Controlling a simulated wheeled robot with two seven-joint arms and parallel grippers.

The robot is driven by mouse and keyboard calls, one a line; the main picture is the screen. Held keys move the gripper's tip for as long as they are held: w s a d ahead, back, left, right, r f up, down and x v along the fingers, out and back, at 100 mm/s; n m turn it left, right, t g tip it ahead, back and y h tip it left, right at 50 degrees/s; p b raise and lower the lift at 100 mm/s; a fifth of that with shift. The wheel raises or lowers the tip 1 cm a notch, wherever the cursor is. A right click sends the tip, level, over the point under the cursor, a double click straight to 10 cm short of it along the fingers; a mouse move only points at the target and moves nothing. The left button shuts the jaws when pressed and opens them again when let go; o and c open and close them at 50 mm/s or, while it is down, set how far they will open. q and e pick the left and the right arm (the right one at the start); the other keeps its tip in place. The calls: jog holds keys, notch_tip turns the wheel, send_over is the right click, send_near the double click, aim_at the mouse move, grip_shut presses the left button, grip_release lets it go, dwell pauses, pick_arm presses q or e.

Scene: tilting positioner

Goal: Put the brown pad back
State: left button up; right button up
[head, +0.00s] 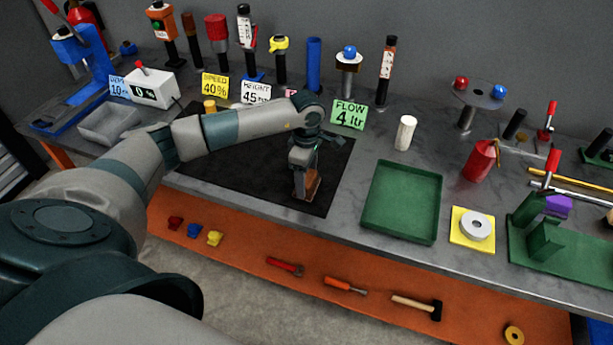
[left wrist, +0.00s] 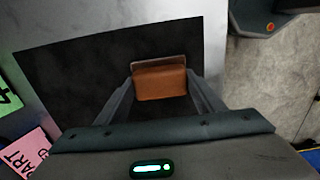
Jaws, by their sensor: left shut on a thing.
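The brown pad (left wrist: 160,82) is a small orange-brown block with a paler edge, seen between the fingers in the left wrist view. In the head view the pad (head: 312,183) shows at the lower end of my left gripper (head: 305,190), near the right front part of the black mat (head: 245,170). My left gripper, also seen in the left wrist view (left wrist: 163,90), points down and is shut on the pad. I cannot tell whether the pad touches the mat. My right gripper is not in view.
A green tray (head: 437,235) lies right of the mat, with a white cylinder (head: 405,132) behind it. A green FLOW sign (head: 349,116) stands behind the gripper. A yellow plate with a white ring (head: 477,226) lies further right. Tools lie on the orange strip (head: 250,262) below the front edge.

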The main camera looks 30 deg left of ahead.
aim_at(307, 177)
pick_arm(q)
jog(key=shift+f, duration=0.1)
jog(key=o, duration=1)
jog(key=shift+o, duration=0.2)
jog(key=shift+r+b, duration=0.3)
jog(key=shift+r, duration=0.35)
notch_tip(307, 177, up, 11)
jog(key=b, duration=0.3)
